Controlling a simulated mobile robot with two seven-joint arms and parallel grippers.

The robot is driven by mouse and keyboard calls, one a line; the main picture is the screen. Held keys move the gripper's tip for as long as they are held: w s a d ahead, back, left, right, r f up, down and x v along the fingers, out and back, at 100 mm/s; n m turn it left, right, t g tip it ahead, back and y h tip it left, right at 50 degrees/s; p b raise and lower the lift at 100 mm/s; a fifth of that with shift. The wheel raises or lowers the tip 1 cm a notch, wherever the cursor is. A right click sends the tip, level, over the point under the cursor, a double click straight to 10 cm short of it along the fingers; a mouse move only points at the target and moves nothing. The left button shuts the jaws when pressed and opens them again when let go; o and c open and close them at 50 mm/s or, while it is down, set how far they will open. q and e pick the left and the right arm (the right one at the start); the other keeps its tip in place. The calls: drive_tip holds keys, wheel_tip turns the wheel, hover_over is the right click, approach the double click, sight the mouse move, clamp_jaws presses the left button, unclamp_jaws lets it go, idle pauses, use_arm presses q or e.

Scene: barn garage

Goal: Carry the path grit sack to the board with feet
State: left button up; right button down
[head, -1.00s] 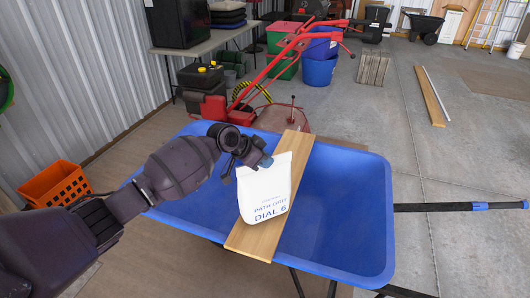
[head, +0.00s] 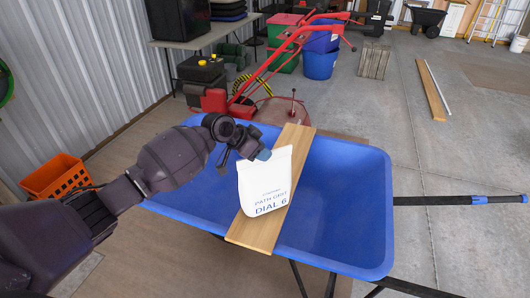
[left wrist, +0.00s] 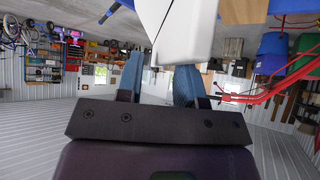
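The white path grit sack (head: 264,185), lettered "PATH GRIT DIAL 6", appears upright over a wooden board (head: 255,232) laid across a blue wheelbarrow. I cannot see any feet on this board. My left gripper (head: 262,155) is at the sack's top edge. In the left wrist view, the two blue fingers (left wrist: 158,78) are apart, with the sack (left wrist: 190,30) at their tips, partly covering the right finger. Whether they press on it is unclear. My right gripper is out of view.
The blue wheelbarrow (head: 345,215) has dark handles reaching right. A red machine (head: 270,75) stands behind it. An orange crate (head: 58,177) is on the floor at left. Another plank (head: 431,92) lies on the floor at right, where the concrete is mostly clear.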

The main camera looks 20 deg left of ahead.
use_arm(q)
drive_tip(key=v, duration=1)
drive_tip(key=shift+p, duration=0.35)
